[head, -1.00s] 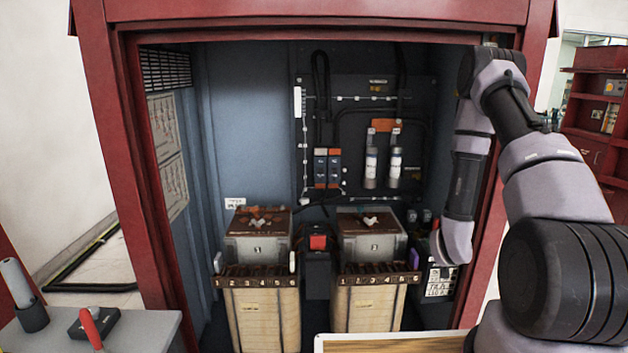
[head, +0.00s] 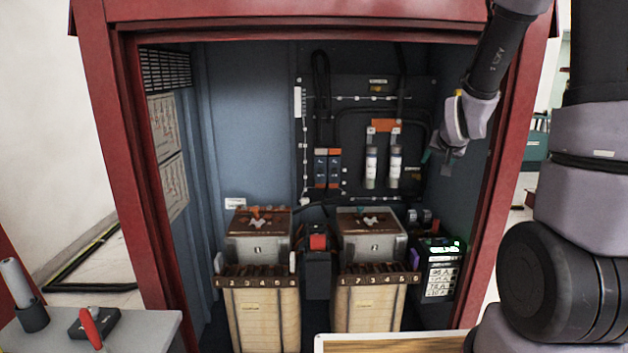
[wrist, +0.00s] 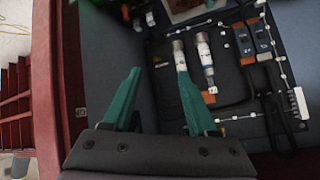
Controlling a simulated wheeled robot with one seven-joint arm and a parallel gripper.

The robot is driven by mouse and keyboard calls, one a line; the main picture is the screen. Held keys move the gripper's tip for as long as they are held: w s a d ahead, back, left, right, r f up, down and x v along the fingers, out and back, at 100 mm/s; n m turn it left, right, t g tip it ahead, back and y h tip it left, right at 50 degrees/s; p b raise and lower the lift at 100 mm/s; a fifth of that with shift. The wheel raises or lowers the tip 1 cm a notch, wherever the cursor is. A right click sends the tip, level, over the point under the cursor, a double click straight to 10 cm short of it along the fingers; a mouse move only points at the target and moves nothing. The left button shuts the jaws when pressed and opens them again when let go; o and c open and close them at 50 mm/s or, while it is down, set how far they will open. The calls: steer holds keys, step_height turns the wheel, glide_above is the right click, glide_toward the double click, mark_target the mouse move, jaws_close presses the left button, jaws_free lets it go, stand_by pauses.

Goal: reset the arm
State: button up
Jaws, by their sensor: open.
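My gripper (head: 436,160) hangs at the upper right of the cabinet opening in the head view, with my arm folded up along the right side. In the wrist view its two green fingers (wrist: 160,100) are spread apart with nothing between them. The fingers point toward the dark back panel (wrist: 240,130), and the white cylindrical fuses (wrist: 205,60) show beyond them, apart from them. The same fuses (head: 371,166) show left of my gripper in the head view.
The red cabinet frame (head: 495,200) stands close to my arm on the right. Two transformer units (head: 258,248) (head: 370,247) stand on the cabinet floor, with a black box (head: 438,268) at right. A grey table (head: 150,330) with a red-handled tool (head: 92,328) is at lower left.

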steer(key=s+a+r+g+y, duration=0.1)
steer(key=s+a+r, duration=0.1)
steer(key=s+r, duration=0.3)
steer(key=s+a+r+n+y, duration=0.1)
steer(key=s+a+r, duration=0.2)
steer(key=s, duration=0.9)
steer(key=s+a+r+g+y, duration=0.1)
steer(key=s+a+r, duration=0.2)
steer(key=s+r, duration=0.4)
steer(key=shift+s+a+r+n+g+y, duration=0.3)
steer(key=shift+s+r, duration=0.1)
steer(key=shift+s, duration=0.7)
